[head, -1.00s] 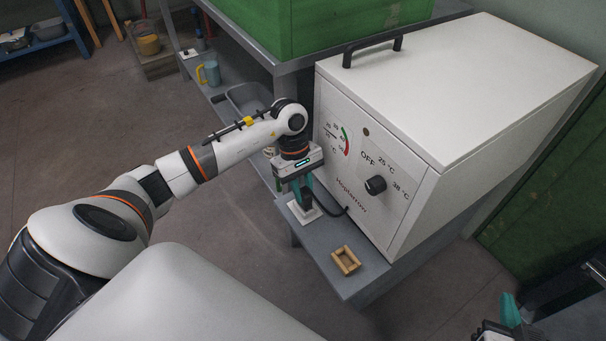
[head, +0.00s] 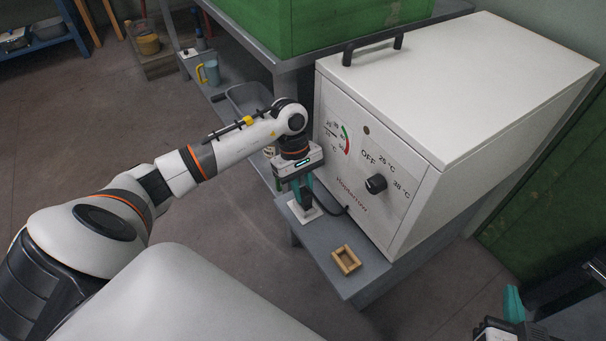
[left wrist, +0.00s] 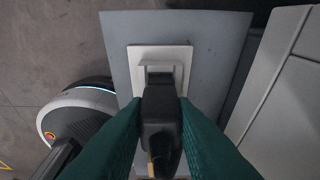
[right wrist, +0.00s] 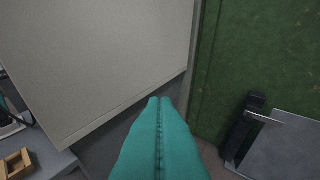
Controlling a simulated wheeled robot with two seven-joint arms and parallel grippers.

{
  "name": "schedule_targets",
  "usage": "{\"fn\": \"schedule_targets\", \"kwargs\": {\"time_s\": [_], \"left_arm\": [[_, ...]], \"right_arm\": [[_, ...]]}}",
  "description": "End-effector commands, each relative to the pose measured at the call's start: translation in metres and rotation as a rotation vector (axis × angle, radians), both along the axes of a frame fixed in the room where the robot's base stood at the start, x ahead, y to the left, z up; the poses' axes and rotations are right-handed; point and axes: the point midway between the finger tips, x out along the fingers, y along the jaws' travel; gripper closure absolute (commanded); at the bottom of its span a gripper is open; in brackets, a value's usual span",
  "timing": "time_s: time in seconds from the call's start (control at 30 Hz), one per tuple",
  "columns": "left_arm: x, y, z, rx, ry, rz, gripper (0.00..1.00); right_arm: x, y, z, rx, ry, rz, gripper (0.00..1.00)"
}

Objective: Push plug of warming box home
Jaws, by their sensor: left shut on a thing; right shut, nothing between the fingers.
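The warming box (head: 470,90) is a large white case with a dial and a black knob, standing on a grey bench. A white socket plate (head: 298,212) lies on the bench in front of it; it also shows in the left wrist view (left wrist: 187,54). My left gripper (head: 304,200) points down over the plate. Its teal fingers are shut on the black plug (left wrist: 160,120), which sits at the socket; how deep it sits I cannot tell. The black cord (head: 334,212) runs to the box. My right gripper (right wrist: 158,105) is shut and empty, to the right of the box.
A small wooden frame (head: 346,261) lies on the bench near its front corner. A green box (head: 300,28) stands behind the warming box. A green panel (right wrist: 250,50) and a black bracket (right wrist: 243,130) are near my right gripper.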

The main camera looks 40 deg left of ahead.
Motion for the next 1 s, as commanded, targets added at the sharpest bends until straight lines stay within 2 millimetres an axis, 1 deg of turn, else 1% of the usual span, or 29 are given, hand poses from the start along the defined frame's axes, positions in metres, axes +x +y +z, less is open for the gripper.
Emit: {"fn": "schedule_targets", "kwargs": {"time_s": [0.37, 1.0], "left_arm": [[0.0001, 0.0001, 0.0001, 0.000, 0.000, 0.000, 1.00], [0.0003, -0.0001, 0.0002, 0.000, -0.001, 0.000, 1.00]], "right_arm": [[0.0005, 0.0004, 0.0004, 0.001, -0.003, 0.001, 1.00], [0.0033, 0.0019, 0.0082, 0.013, -0.054, 0.003, 1.00]]}}
